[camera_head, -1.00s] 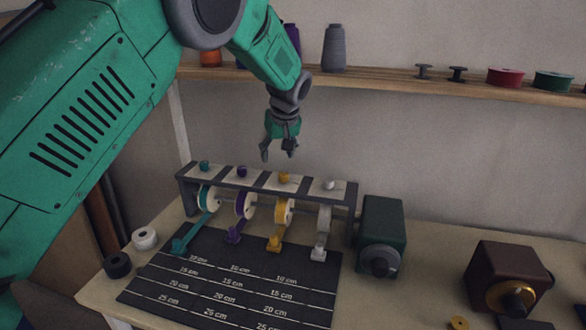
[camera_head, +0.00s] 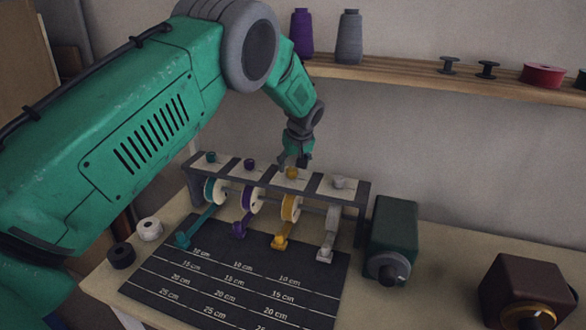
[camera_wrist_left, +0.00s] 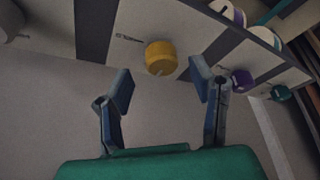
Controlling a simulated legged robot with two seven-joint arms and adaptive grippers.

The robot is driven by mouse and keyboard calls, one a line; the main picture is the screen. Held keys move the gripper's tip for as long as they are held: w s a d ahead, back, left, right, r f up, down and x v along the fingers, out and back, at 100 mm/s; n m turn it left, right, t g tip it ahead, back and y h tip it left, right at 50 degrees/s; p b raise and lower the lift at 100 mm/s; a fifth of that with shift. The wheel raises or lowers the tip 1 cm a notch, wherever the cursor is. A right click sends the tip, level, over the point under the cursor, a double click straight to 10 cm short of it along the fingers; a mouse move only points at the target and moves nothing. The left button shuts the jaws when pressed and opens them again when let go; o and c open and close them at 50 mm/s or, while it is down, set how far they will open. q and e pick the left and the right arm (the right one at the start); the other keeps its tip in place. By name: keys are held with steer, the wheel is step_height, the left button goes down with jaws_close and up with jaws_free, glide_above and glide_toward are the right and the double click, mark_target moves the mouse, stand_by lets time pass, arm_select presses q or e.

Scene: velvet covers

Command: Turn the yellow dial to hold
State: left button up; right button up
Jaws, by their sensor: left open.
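The yellow dial (camera_head: 292,173) sits on top of the ribbon rack (camera_head: 365,192), above the yellow ribbon spool (camera_head: 290,208). In the left wrist view the yellow dial (camera_wrist_left: 160,57) lies ahead of and between the fingertips, with a small dark label beside it that I cannot read clearly. My left gripper (camera_head: 295,162) is open just above and behind the yellow dial; the wrist view shows its two fingers (camera_wrist_left: 160,88) apart with nothing between them. Contact with the dial is not visible. My right gripper is not in view.
Teal (camera_head: 211,157), purple (camera_head: 250,164) and white (camera_head: 339,182) dials share the rack. A dark green box (camera_head: 393,236) stands right of it, and a brown box (camera_head: 528,290) farther right. A black measuring mat (camera_head: 150,290) lies in front. A shelf (camera_head: 400,78) runs above.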

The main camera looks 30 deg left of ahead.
arm_select(q)
steer(key=shift+x, duration=1.4)
steer(key=shift+c, duration=0.5)
steer(key=shift+s, duration=0.1)
steer(key=c, duration=1)
steer(key=shift+c, duration=0.2)
